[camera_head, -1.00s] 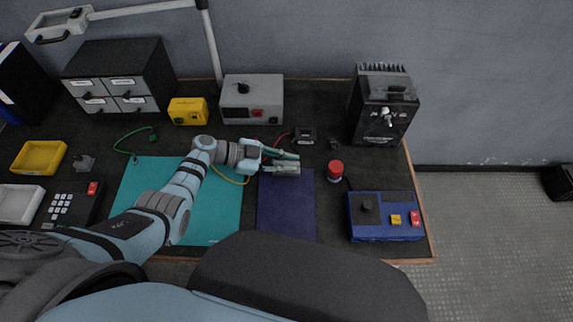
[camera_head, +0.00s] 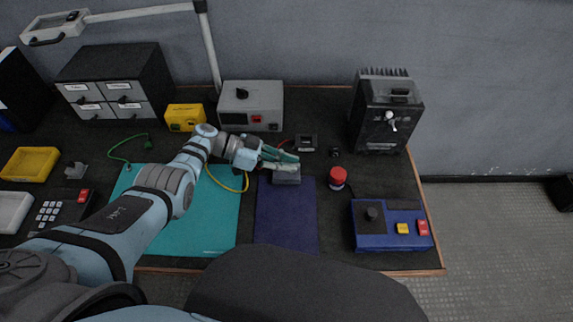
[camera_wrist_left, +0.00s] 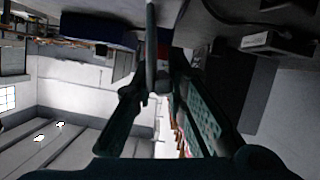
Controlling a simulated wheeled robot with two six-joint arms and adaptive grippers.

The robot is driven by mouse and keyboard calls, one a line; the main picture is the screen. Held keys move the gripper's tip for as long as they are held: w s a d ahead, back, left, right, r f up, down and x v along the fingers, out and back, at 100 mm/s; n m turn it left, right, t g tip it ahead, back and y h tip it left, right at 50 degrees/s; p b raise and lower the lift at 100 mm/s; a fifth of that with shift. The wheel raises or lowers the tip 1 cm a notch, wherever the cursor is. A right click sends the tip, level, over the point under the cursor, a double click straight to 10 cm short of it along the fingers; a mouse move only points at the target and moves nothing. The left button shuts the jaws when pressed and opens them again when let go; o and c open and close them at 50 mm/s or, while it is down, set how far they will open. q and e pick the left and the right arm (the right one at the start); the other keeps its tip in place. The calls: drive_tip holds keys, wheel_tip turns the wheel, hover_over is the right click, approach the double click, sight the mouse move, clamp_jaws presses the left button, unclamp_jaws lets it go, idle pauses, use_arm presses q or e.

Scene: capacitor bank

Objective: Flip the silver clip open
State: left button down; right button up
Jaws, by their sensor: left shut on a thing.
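A small grey block (camera_head: 287,177) sits at the far edge of the navy mat (camera_head: 286,215) in the head view. My left gripper (camera_head: 284,159) reaches in from the left, its green fingers just above and behind this block. In the left wrist view, a thin grey upright bar (camera_wrist_left: 151,50) stands between the dark fingers of my left gripper (camera_wrist_left: 158,85). I take this bar to be the silver clip; the gripper is shut on it. In the head view the fingers cover the clip, so its angle is unclear. My right gripper is out of view.
A red button (camera_head: 338,177) and a blue control box (camera_head: 391,226) stand to the right. A black unit (camera_head: 385,105) with a silver fitting stands behind them. A grey power box (camera_head: 250,104) stands behind the gripper. The front of the navy mat is clear.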

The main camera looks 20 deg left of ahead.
use_arm(q)
drive_tip(key=shift+w, duration=0.1)
drive_tip(key=c, duration=1.8)
unclamp_jaws()
drive_tip(key=shift+o, duration=0.6)
drive_tip(key=shift+w+a+f, duration=0.1)
drive_tip(key=v, duration=1.2)
